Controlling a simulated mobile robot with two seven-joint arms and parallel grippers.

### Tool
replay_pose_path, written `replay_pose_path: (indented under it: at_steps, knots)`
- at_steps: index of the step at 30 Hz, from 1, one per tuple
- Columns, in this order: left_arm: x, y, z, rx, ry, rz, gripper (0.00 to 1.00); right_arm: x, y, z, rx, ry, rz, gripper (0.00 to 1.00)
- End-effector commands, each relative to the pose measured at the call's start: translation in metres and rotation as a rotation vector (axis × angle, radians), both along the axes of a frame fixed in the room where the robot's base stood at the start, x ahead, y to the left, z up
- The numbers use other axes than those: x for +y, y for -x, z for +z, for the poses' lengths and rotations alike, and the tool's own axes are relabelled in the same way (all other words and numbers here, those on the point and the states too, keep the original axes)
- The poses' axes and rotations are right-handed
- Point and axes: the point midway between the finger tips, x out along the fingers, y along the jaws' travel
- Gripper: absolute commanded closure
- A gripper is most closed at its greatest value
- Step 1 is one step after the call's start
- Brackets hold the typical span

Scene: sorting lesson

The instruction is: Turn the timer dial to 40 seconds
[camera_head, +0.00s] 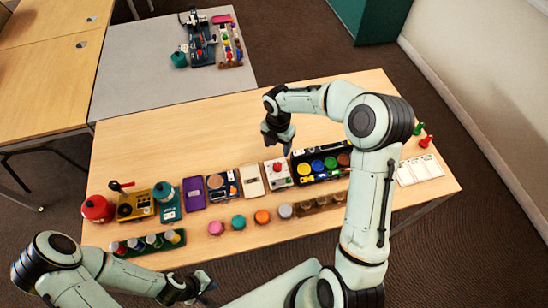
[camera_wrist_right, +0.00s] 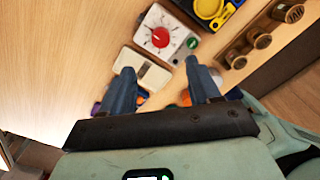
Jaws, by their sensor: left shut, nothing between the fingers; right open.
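The timer is a white box (camera_head: 277,173) in the row on the table, with a red dial on top. In the right wrist view the red dial (camera_wrist_right: 160,37) has dark tick marks around it and a green spot beside it. The tick labels are too small to read. My right gripper (camera_head: 278,140) is above the table behind the timer. In its wrist view the right gripper (camera_wrist_right: 161,75) has its fingers apart and empty, with the dial beyond the tips and not touched. My left gripper (camera_head: 203,288) is shut and empty near the front edge, far from the timer.
A cream box with a slot (camera_head: 251,181) stands left of the timer. A black tray of coloured discs (camera_head: 321,167) stands right of it. Coloured knobs (camera_head: 238,222) lie in front. The wood table behind the row is clear on the left.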

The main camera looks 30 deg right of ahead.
Motion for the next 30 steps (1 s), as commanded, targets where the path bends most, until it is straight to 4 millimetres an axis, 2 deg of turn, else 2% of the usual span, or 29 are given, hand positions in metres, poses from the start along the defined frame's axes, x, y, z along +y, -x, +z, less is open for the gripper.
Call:
replay_pose_path:
  at_steps: [9,15,21,30]
  knots:
    - [0.000,0.006,-0.005,0.007,0.000,0.001,1.00,0.001,0.002,-0.068,0.006,-0.002,0.001,0.38]
    - [0.000,0.008,-0.007,0.008,-0.001,0.000,1.00,0.001,0.001,-0.102,0.004,-0.002,0.000,0.38]
    - [0.000,0.008,-0.007,0.009,0.000,0.000,1.00,0.000,0.000,-0.119,0.001,-0.002,-0.001,0.38]
    - [0.000,0.008,-0.007,0.009,0.000,0.000,1.00,0.000,0.000,-0.121,0.000,-0.001,-0.001,0.38]
